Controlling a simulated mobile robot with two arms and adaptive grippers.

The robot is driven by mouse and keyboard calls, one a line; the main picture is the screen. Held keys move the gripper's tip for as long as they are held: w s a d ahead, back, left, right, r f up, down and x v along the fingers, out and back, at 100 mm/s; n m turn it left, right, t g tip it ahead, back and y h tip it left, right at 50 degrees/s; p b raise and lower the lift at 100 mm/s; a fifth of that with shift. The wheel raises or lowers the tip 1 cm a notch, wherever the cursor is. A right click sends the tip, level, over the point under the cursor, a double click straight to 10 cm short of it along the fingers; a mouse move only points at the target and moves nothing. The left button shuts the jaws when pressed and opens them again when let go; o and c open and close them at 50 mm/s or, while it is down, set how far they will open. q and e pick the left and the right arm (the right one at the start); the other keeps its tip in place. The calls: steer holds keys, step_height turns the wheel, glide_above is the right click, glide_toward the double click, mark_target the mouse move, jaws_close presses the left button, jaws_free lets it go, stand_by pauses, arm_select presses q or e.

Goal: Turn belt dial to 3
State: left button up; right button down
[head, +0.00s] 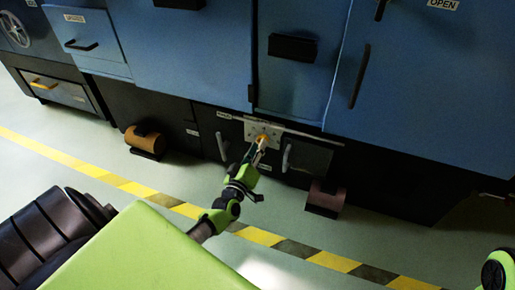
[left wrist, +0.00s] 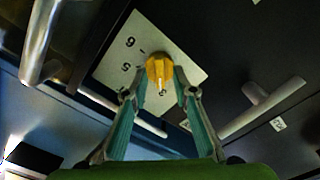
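The belt dial is a yellow-orange knob (left wrist: 160,72) on a pale plate (left wrist: 112,62) with dark numerals; it also shows in the head view (head: 263,139), low on the blue machine. In the left wrist view a pale mark on the knob points down, close to a partly hidden numeral that looks like a 3. Two other numerals show to the left. My left gripper (left wrist: 163,82) has its teal fingers on either side of the knob, seemingly touching it; in the head view the gripper (head: 259,147) reaches the dial from below.
Pale handles stand on both sides of the dial, left (head: 221,146) and right (head: 287,157). A brown roll (head: 146,138) and a second one (head: 326,196) sit low by the machine (head: 420,90). Floor with a yellow-black stripe (head: 333,261) lies in front.

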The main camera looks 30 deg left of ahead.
arm_select(q)
steer(key=v, duration=1.2)
stand_by(0.3)
